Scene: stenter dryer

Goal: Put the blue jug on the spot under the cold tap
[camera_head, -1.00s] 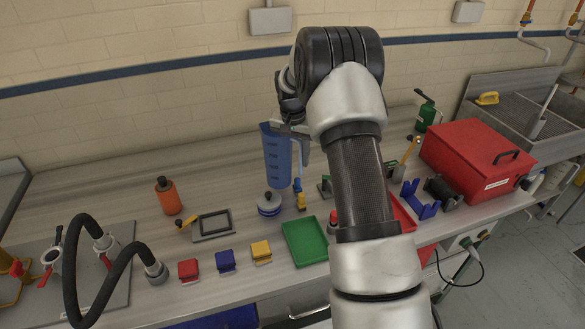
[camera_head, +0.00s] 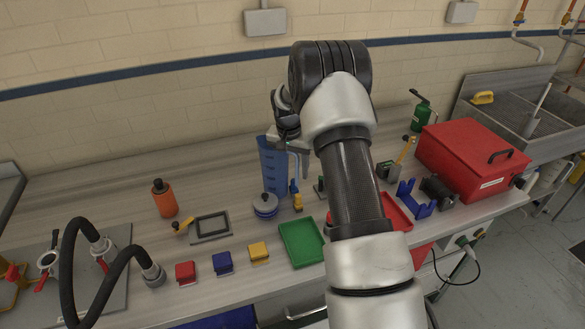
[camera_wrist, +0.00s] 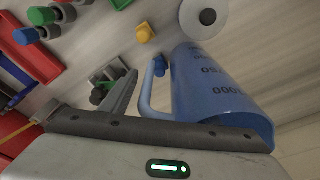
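The blue jug (camera_head: 271,168), with dark marks on its side, is near the middle of the bench, behind the lidded pot. In the wrist view the jug (camera_wrist: 205,85) shows large at a slant, with its rim by my gripper and its handle towards the middle. My gripper (camera_head: 292,150) is at the jug's top, on the handle side. One grey finger (camera_wrist: 122,92) shows beside the handle; the other is hidden, so the exact contact is unclear. The jug moves along with my gripper. I cannot make out a marked spot or tell which tap is cold.
A green tray (camera_head: 301,243), small coloured blocks and an orange bottle (camera_head: 164,198) lie around. Red-handled valves and a black hose (camera_head: 70,255) are at left; a red box (camera_head: 470,160) and sink are right.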

